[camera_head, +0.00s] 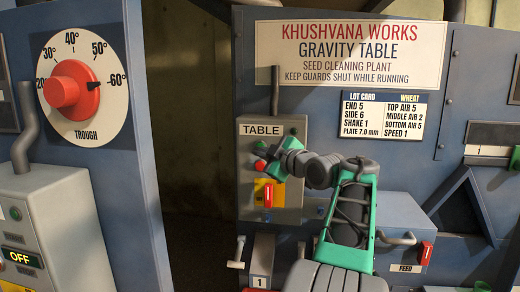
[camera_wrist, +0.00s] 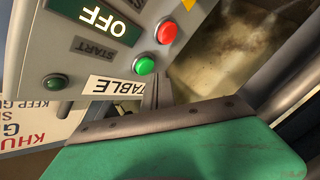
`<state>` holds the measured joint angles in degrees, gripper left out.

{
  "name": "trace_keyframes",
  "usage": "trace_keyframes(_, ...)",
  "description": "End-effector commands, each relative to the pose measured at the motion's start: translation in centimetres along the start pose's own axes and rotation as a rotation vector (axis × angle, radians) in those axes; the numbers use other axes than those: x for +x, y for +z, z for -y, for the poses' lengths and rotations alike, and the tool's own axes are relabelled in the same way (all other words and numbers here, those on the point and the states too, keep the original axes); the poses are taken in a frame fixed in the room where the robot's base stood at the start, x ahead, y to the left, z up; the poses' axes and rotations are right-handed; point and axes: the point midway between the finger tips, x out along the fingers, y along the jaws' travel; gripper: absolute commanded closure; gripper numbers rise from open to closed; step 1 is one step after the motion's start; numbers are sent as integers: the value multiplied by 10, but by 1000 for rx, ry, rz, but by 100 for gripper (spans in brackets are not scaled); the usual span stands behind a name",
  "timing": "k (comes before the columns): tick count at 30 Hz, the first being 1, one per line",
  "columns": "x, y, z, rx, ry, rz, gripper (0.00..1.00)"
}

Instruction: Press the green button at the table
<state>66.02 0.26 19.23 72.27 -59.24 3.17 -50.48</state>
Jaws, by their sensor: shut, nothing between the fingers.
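The grey TABLE control box (camera_head: 245,185) is mounted on the blue machine front. Its green button (camera_wrist: 145,65) shows clearly in the wrist view, beside the white TABLE label (camera_wrist: 118,86). It also shows small in the head view (camera_head: 261,144). A red button (camera_wrist: 167,32) sits beyond the green one, away from the label. My gripper (camera_wrist: 154,80) is shut and empty, its fingertips just at the near edge of the green button in the wrist view. I cannot tell whether they touch it. The box's display (camera_wrist: 98,17) reads OFF.
A small green lamp (camera_wrist: 55,82) sits on the same box. A yellow plate with a red switch (camera_head: 268,193) is just below my gripper in the head view. A dark gap (camera_head: 195,150) lies left of the box. The FEED box (camera_head: 395,232) stands to the right.

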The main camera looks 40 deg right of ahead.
Motion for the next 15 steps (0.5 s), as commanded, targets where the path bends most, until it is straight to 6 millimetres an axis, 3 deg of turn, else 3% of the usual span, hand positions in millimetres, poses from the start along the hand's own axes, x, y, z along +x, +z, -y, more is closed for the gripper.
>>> trace_keyframes(15,6,4,-4,0,0,0,100)
